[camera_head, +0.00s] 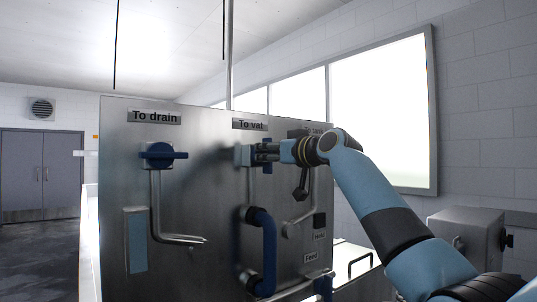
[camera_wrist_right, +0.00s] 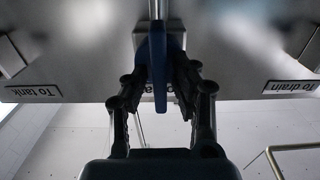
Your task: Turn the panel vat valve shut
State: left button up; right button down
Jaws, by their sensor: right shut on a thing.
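A steel panel (camera_head: 190,215) stands in front of me with labelled valves. The vat valve's blue handle (camera_head: 267,169) is under the "To vat" label (camera_head: 250,124), mostly hidden behind my right gripper (camera_head: 262,153). In the right wrist view the blue handle (camera_wrist_right: 157,65) stands upright in the picture, between the fingers of my right gripper (camera_wrist_right: 157,88), which is shut on it. My left gripper is not in view.
The drain valve's blue handle (camera_head: 163,155) lies crosswise at the left. A dark tank valve handle (camera_head: 301,184) is close below my right wrist. A grey box (camera_head: 466,232) stands at the right.

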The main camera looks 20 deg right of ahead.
jog(key=n+b, duration=0.1)
jog(key=b, duration=0.1)
jog(key=n+b, duration=0.1)
jog(key=n, duration=0.1)
jog(key=n+b, duration=0.1)
jog(key=b, duration=0.1)
jog(key=shift+s+a+f+n+b, duration=0.1)
jog(key=shift+a+f+n+b, duration=0.1)
jog(key=shift+f+n+b, duration=0.1)
jog(key=n+b, duration=0.2)
jog(key=shift+n, duration=0.4)
jog(key=n+b, duration=0.2)
jog(key=n, duration=0.1)
jog(key=n+b, duration=0.2)
jog(key=n, duration=0.1)
jog(key=n+b, duration=0.2)
jog(key=n, duration=0.2)
jog(key=shift+a+f, duration=0.2)
jog(key=shift+a, duration=0.05)
jog(key=shift+n, duration=0.3)
jog(key=c, duration=1.3)
grip_release()
jog(key=shift+c, duration=0.2)
